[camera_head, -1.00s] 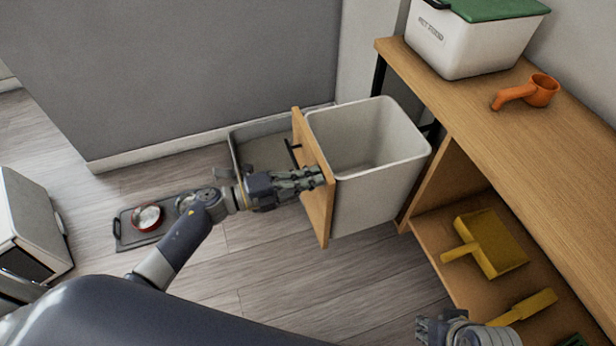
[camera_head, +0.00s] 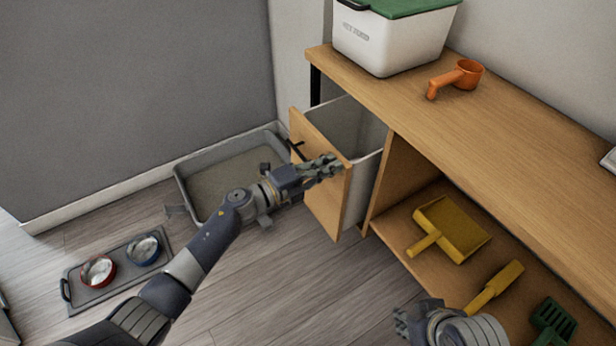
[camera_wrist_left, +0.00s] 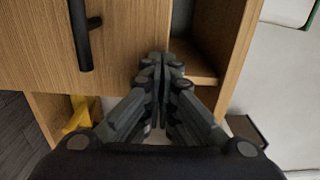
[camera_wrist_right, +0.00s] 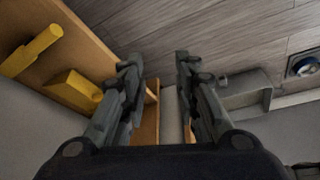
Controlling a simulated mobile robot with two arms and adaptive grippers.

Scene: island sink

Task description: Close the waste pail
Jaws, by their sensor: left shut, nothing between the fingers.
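The waste pail is a grey bin (camera_head: 362,185) behind a wooden front panel (camera_head: 318,180) with a black handle (camera_wrist_left: 82,35). It is partly under the counter, and a strip of its open top still shows behind the panel. My left gripper (camera_head: 335,163) is shut and empty, with its fingers at the panel's right part; whether they touch it I cannot tell. In the left wrist view the shut fingers (camera_wrist_left: 160,60) are by the panel's edge. My right gripper (camera_wrist_right: 157,62) is open and empty, low before the shelf in the head view.
The wooden counter (camera_head: 520,140) holds a white box with a green lid (camera_head: 390,40) and an orange scoop (camera_head: 460,78). A yellow dustpan (camera_head: 450,228) lies on the lower shelf. A grey litter tray (camera_head: 180,180) and a bowl tray (camera_head: 75,290) are on the floor.

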